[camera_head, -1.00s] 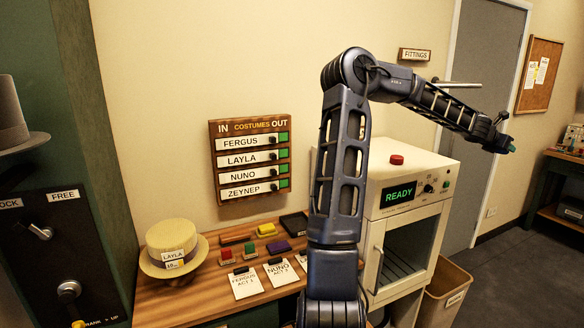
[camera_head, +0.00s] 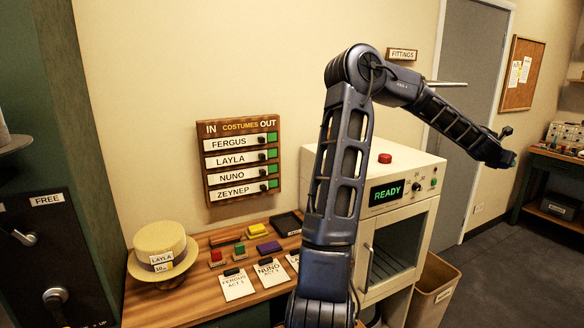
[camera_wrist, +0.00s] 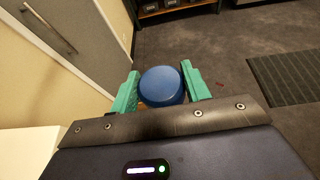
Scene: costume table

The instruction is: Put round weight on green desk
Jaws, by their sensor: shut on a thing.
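My gripper (camera_wrist: 161,90) is shut on a round blue weight (camera_wrist: 162,85). The weight sits between the teal fingertips in the wrist view, with the floor far below it. The weight cannot be made out there. A desk with dark green legs and edge (camera_head: 521,183) stands at the far right of the head view, partly cut off, beyond and apart from my gripper.
A cream cabinet reading READY (camera_head: 400,175) stands below my arm, with a bin (camera_head: 436,292) beside it. A wooden table (camera_head: 190,300) holds a straw hat (camera_head: 160,243) and cards. Electronic equipment (camera_head: 567,135) stands on the desk. The grey floor (camera_head: 495,265) before it is clear.

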